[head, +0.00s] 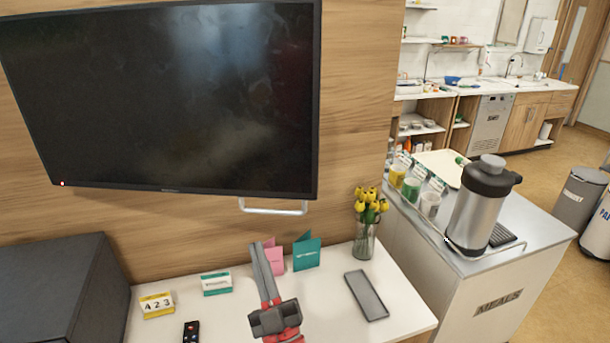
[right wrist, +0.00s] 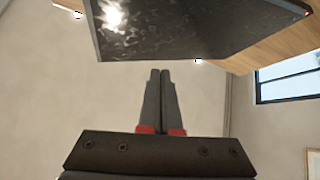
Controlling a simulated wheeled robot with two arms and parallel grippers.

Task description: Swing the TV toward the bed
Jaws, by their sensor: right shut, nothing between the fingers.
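The TV (head: 170,95) is a large black screen in front of a wood-panelled wall, filling the upper left of the head view. A silver handle bar (head: 273,207) hangs below its lower right edge. My right gripper (head: 262,250) is red and grey, with its fingers pointing up and shut on nothing. My left gripper is not in view.
On the bedside top (head: 340,325) are a calendar block (head: 157,305), a remote (head: 191,332), cards (head: 306,252), a grey tray (head: 366,295) and a vase of yellow flowers (head: 365,235). A meals cart (head: 510,275) with a steel flask (head: 480,205) stands right.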

